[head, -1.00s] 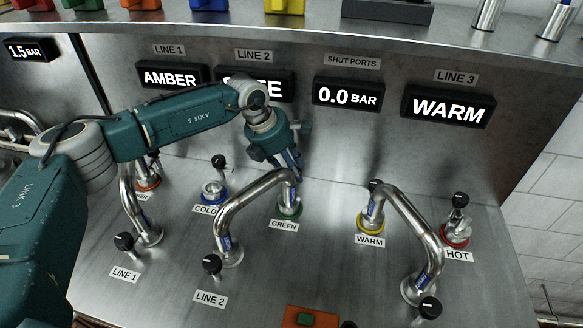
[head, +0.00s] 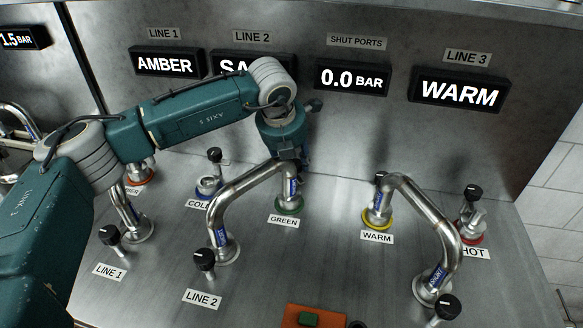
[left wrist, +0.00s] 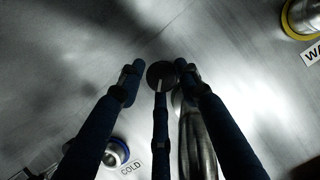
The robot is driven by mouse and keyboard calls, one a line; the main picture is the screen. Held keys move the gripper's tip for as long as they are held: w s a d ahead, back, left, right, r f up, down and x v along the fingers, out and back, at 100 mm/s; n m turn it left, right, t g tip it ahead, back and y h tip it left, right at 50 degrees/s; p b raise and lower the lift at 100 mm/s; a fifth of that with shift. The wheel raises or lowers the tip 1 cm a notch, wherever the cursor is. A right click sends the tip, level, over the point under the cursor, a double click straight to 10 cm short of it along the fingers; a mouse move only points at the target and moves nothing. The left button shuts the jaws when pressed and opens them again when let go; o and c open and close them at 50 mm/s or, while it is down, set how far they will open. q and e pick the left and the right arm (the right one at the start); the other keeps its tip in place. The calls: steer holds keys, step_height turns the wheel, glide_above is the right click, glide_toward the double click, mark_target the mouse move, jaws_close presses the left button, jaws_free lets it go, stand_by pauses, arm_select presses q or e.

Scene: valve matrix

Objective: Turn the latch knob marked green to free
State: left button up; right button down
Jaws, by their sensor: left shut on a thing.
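The port marked GREEN has a green ring (head: 289,207) at the foot of a bent steel pipe (head: 250,185), with its label (head: 283,221) in front. Its latch knob is hidden behind my gripper in the head view. In the left wrist view, a round black knob (left wrist: 160,72) with a pale mark sits between my fingertips. My left gripper (left wrist: 159,68) is shut on this knob, with fingers on both sides. In the head view the left gripper (head: 303,165) reaches down just behind the pipe's green end. My right gripper is not in view.
The COLD port (head: 208,187) is left of the pipe and the WARM port (head: 377,217) is right. Black knobs for LINE 1 (head: 109,235) and LINE 2 (head: 204,260) stand in front. The SHUT PORTS display (head: 352,77) reads 0.0 BAR.

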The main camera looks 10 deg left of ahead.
arm_select(q)
steer(key=shift+w+d+r+n+b, duration=0.2)
steer(key=shift+d+r+n+b, duration=0.1)
steer(key=shift+r+n+b, duration=0.1)
steer(key=shift+r, duration=0.1)
steer(key=o, duration=1.1)
steer(key=shift+w, duration=0.1)
steer(key=shift+c, duration=0.2)
steer(key=shift+f, duration=0.2)
steer(key=shift+f, duration=0.15)
steer(key=v, duration=0.7)
steer(key=shift+r, duration=0.25)
